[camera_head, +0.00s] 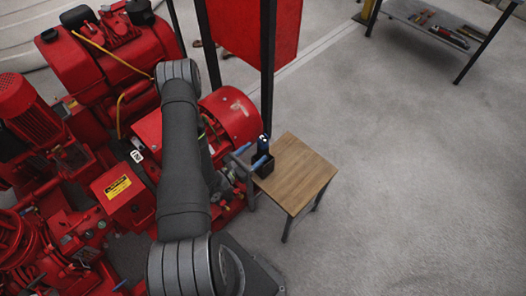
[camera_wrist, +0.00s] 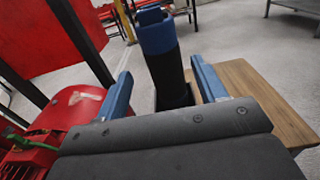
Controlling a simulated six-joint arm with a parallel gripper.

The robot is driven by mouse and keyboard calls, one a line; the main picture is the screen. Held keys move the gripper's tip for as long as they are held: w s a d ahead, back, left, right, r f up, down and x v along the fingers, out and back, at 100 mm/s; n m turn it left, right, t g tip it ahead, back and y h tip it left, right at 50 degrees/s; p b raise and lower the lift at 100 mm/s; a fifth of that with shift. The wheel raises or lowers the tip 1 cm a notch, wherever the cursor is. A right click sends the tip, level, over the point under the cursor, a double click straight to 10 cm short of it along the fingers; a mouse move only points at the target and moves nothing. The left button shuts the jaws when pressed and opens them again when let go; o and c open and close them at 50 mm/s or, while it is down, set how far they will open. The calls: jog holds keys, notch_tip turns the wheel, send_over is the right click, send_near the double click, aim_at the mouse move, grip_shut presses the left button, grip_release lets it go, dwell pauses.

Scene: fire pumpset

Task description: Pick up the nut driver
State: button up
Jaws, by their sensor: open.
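The nut driver (camera_wrist: 163,65), seen as an upright tool with a thick black handle and a blue cap, stands on the small wooden table. In the head view its dark handle and blue top (camera_head: 265,142) rise from a small black holder (camera_head: 259,171). My gripper (camera_head: 252,156) is at the table's left side, close to the tool. In the wrist view my gripper's two blue fingers (camera_wrist: 161,72) are spread apart, with the handle showing between them and beyond the palm. No contact is visible. The tool's lower end is hidden in the holder.
The wooden table (camera_head: 303,180) has a bare top right of the holder. Red pump machinery (camera_head: 125,185) and a red panel on dark posts (camera_head: 252,35) crowd the left and back. A metal bench (camera_head: 430,25) stands far right. The grey floor on the right is clear.

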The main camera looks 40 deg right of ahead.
aim_at(259, 150)
jog(key=d, duration=0.5)
jog(key=shift+s+r, duration=0.15)
jog(key=shift+s, duration=0.1)
jog(key=c, duration=1.2)
jog(key=shift+c, duration=0.2)
